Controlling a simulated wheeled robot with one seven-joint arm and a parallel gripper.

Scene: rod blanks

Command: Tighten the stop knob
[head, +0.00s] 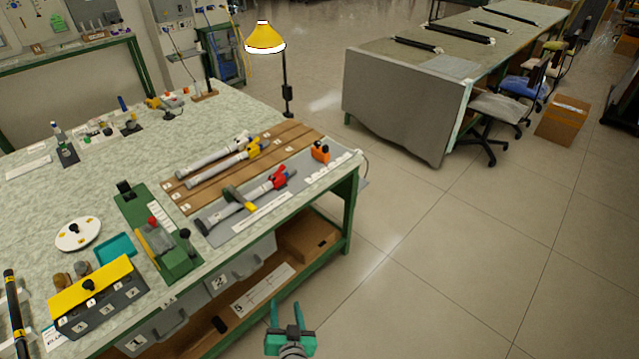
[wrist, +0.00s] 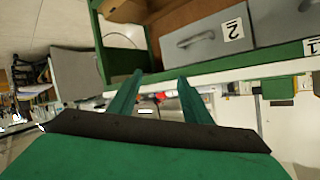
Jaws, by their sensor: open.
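A green fixture (head: 178,258) stands on the near part of the workbench. It carries a black knob (head: 185,234) at its right, a red knob (head: 152,221) and a yellow piece (head: 156,240). Other black knobs show on the white disc (head: 75,228) and on the yellow-topped box (head: 89,285). I cannot tell by marking which one is the stop knob. My gripper (head: 286,311) is open and empty, out in front of the bench edge and apart from all knobs. Its two green fingers show in the wrist view (wrist: 160,78), spread apart, with small red items blurred beyond them.
Grey rods lie on a wooden rack (head: 185,190) and a grey mat (head: 222,237). Drawers numbered 1 and 2 (head: 240,270) hang under the bench's green edge. An orange block (head: 320,152) and a lamp (head: 264,38) stand behind. Open floor lies to the right.

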